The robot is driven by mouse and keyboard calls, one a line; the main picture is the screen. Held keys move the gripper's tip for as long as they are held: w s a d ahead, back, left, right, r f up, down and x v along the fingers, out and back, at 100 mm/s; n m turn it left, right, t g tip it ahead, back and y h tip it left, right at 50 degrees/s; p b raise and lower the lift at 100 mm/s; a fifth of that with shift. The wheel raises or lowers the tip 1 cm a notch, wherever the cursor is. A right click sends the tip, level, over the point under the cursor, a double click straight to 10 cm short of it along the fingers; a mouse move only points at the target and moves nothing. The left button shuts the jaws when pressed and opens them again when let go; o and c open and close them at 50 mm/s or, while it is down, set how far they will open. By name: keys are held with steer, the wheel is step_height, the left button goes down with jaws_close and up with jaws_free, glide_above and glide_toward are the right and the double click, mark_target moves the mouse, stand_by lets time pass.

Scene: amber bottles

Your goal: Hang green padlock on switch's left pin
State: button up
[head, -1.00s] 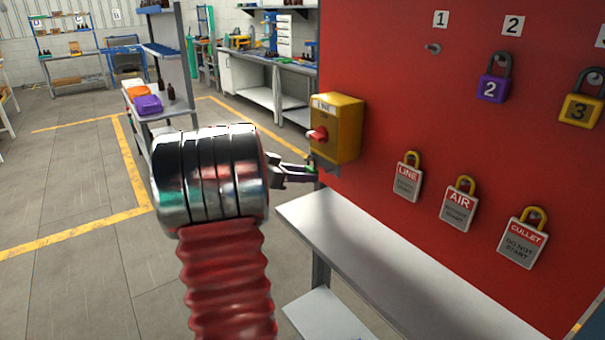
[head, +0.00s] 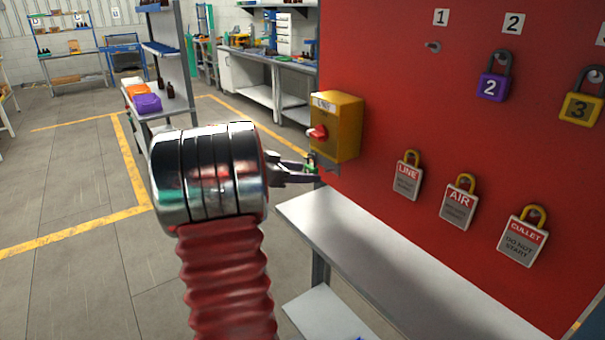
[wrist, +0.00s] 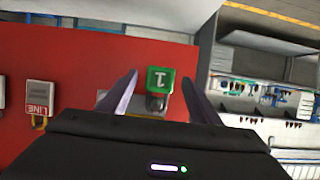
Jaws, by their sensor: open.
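The yellow switch (head: 336,126) with a red knob is on the red board, left of the tags. The green padlock (wrist: 160,79), marked 1, hangs body down from its grey shackle (wrist: 157,103); the wrist view is upside down. In the head view only a small green patch (head: 311,160) of it shows below the switch knob. My gripper (wrist: 160,76) is open, one finger on each side of the padlock with gaps between. In the head view my gripper (head: 308,170) is just below the switch. The pins are hidden, so I cannot tell which one bears the shackle.
Peg 1 (head: 433,48) on the board is empty. A purple padlock (head: 492,87) and a yellow padlock (head: 581,107) hang to its right. LINE (head: 408,180), AIR (head: 458,206) and CULLET (head: 522,240) tags hang below. A white shelf (head: 345,240) juts out under the board. Floor at left is free.

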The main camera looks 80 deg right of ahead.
steer(key=v, duration=1.3)
steer(key=shift+w+a, duration=0.2)
steer(key=shift+a, duration=0.05)
steer(key=shift+r, duration=0.1)
steer(key=a+f+n+t+y, duration=0.2)
steer(key=a+f+n, duration=0.2)
steer(key=f+n, duration=0.3)
steer(key=w+a+f+n+t+y, duration=0.1)
steer(key=w+a+f+n+t, duration=0.2)
steer(key=a, duration=0.4)
steer(key=w+a+f+n+t+y, duration=0.1)
steer(key=w+a+n+y, duration=0.1)
steer(key=a+n, duration=0.35)
steer(key=w+a+r+n+t+y, duration=0.1)
steer(key=a+n+t, duration=0.3)
steer(key=a, duration=1.5)
steer(key=w+a+r+n+t+y, duration=0.2)
steer(key=a+n, duration=0.4)
steer(key=a, duration=1.4)
steer(key=r+t+y, duration=0.1)
steer(key=t+y, duration=0.1)
steer(key=shift+n+t, duration=0.3)
steer(key=shift+n, duration=0.05)
